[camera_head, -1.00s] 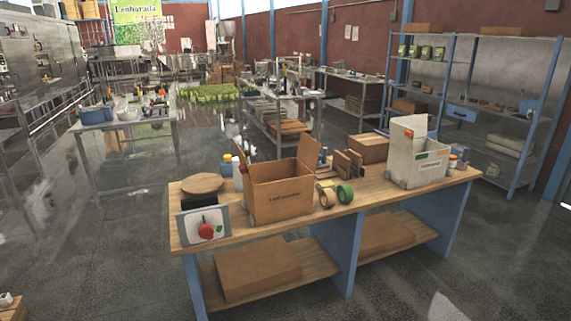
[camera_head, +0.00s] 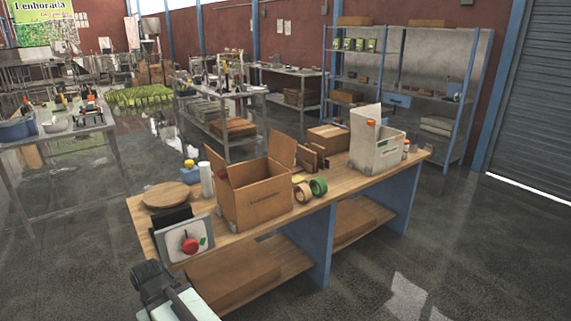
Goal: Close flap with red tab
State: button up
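A brown open carton (camera_head: 262,198) stands on the wooden workbench (camera_head: 340,197). One flap stands up at its left and another at its back right. The left flap (camera_head: 214,163) is seen nearly edge-on, so a tab on it is hard to make out. A white-grey open box (camera_head: 384,152) stands at the bench's right end. Its tall back flap (camera_head: 366,118) is upright, with a small orange-red spot (camera_head: 372,122) near it. My gripper (camera_head: 150,281) seems to be the dark part at the bottom left, apart from both boxes. Its fingers cannot be made out.
A panel with a red knob (camera_head: 189,245), a round wooden board (camera_head: 166,194), a white bottle (camera_head: 206,178) and tape rolls (camera_head: 318,187) stand on the bench. A brown carton (camera_head: 328,138) is behind. Floor in front and right is clear.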

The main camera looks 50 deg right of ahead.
aim_at(219, 165)
jog(key=z, duration=0.85)
jog(key=i, duration=1)
jog(key=u, duration=0.05)
jog(key=k, duration=0.5)
jog(key=u, duration=4.35)
jog(key=k, duration=0.9)
jog(key=z, duration=0.05)
